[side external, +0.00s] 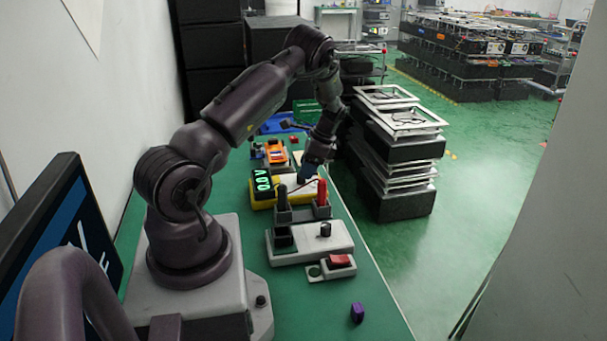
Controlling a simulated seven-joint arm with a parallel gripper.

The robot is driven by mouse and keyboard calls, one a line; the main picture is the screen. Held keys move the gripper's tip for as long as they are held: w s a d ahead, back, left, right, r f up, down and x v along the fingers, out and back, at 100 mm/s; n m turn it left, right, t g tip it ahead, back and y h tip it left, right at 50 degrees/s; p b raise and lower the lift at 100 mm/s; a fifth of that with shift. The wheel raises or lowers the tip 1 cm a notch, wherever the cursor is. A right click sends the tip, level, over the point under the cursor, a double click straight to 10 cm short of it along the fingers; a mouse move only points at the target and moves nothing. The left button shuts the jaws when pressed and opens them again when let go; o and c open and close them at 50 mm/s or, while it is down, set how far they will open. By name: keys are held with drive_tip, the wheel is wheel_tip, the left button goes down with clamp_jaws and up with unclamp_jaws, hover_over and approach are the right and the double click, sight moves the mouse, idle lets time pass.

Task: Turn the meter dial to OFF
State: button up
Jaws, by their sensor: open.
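The meter (262,200) is a yellow-edged unit on the green bench, with a lit green display (262,183) reading about 0.0 V. Its pale face lies to the right of the display. My gripper (307,172) points down over that face, with bluish fingertips close to a small dark shape that looks like the dial (301,181). The fingers partly cover the dial, so its pointer and the OFF mark cannot be read. I cannot tell whether the fingers touch it. The gripper appears open with nothing held.
A black probe (283,197) and red probe (322,192) stand upright in front of the meter. Nearer are a white box with a black knob (325,230), a red switch (340,261) and a purple piece (357,312). An orange device (275,152) sits behind. Stacked cases (404,150) stand right.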

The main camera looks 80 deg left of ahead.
sight(301, 179)
drive_tip(key=shift+x, duration=1.45)
drive_tip(key=shift+c, duration=0.4)
drive_tip(key=c, duration=0.8)
drive_tip(key=shift+c, duration=0.2)
